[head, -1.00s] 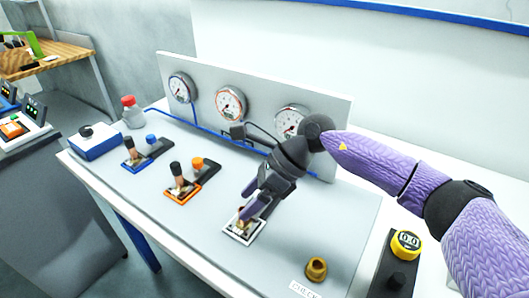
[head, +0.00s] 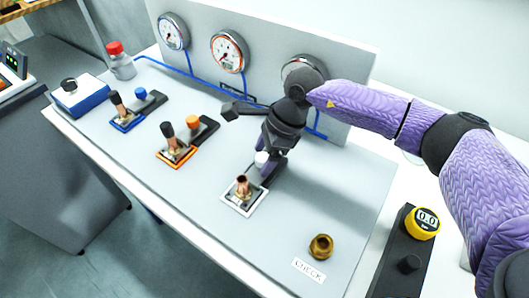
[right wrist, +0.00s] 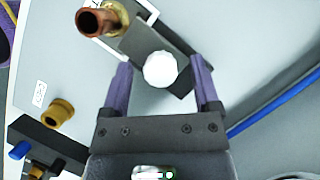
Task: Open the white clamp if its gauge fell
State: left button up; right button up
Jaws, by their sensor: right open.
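The white clamp has a white knob (head: 262,158) on a dark base, behind a white-edged square (head: 243,200) with an open copper pipe stub (head: 243,184). My right gripper (head: 269,163) points down at this clamp. In the right wrist view the white knob (right wrist: 160,69) lies between its two purple fingers, with a gap on each side, and the gripper is open. The copper stub (right wrist: 99,22) is at the top left there. The right-hand gauge (head: 300,66), behind this clamp, is partly covered by my arm, so I cannot read its needle. My left gripper is not in view.
The orange clamp (head: 195,125) and blue clamp (head: 140,95) stand to the left, below their gauges (head: 229,52) (head: 173,32). A brass fitting (head: 321,246) sits by the CHECK label (head: 309,271). A yellow dial (head: 423,223) is at the right.

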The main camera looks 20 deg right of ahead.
grip_shut()
dwell(1.4)
